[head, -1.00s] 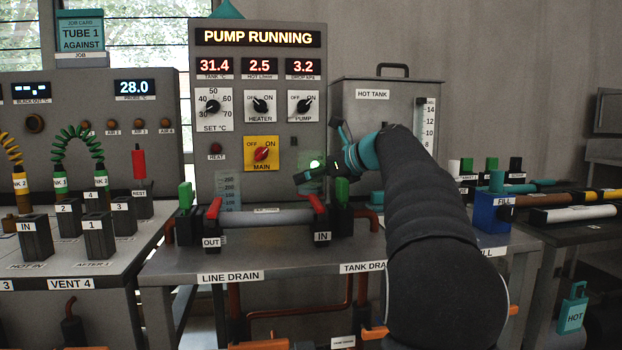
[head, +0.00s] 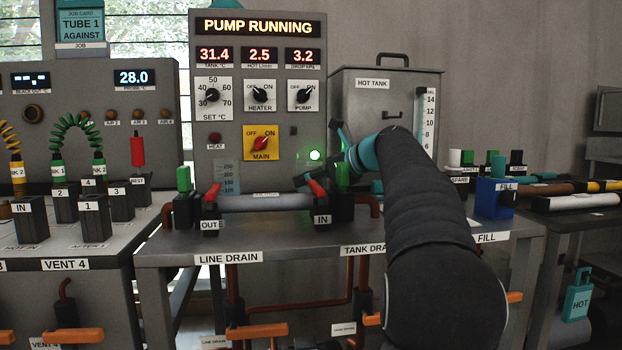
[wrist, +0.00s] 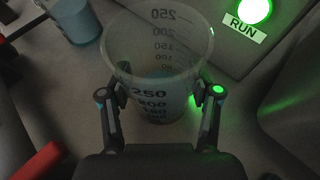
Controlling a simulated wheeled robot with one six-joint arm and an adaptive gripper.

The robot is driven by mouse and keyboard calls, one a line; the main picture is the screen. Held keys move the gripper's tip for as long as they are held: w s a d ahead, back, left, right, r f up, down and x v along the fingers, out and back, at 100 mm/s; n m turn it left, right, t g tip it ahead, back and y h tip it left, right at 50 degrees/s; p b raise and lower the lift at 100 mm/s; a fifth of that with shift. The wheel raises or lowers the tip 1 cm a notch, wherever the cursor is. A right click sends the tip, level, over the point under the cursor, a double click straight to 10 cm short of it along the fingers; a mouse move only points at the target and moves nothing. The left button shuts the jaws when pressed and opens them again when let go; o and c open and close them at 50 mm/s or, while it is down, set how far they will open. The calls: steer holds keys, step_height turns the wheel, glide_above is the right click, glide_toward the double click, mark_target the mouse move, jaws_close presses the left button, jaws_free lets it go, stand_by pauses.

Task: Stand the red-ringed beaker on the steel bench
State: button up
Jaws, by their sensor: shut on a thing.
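My gripper (wrist: 160,92) is shut on a clear, tapered beaker (wrist: 158,45) with dark marks up to 250, one finger on each side. The beaker looks upright, with a little bluish tint low inside. I see no red ring on it; its lower part is partly hidden by the gripper. I cannot tell whether its base touches the surface. In the head view my gripper (head: 308,181) is at the back of the steel bench (head: 280,240), near the IN valve, and the held beaker cannot be made out. Another graduated beaker (head: 228,178) stands behind the pipe to the left.
The pipe (head: 265,202) with red handles runs along the bench in front of the beakers. The pump panel (head: 225,130) with a lit green RUN lamp (wrist: 256,10) rises behind. The hot tank (head: 375,110) stands at right. The bench front is fairly clear.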

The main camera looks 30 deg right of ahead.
steer(key=shift+f, duration=0.5)
steer(key=o, duration=1.4)
steer(key=shift+s+d, duration=0.1)
steer(key=shift+v, duration=3.65)
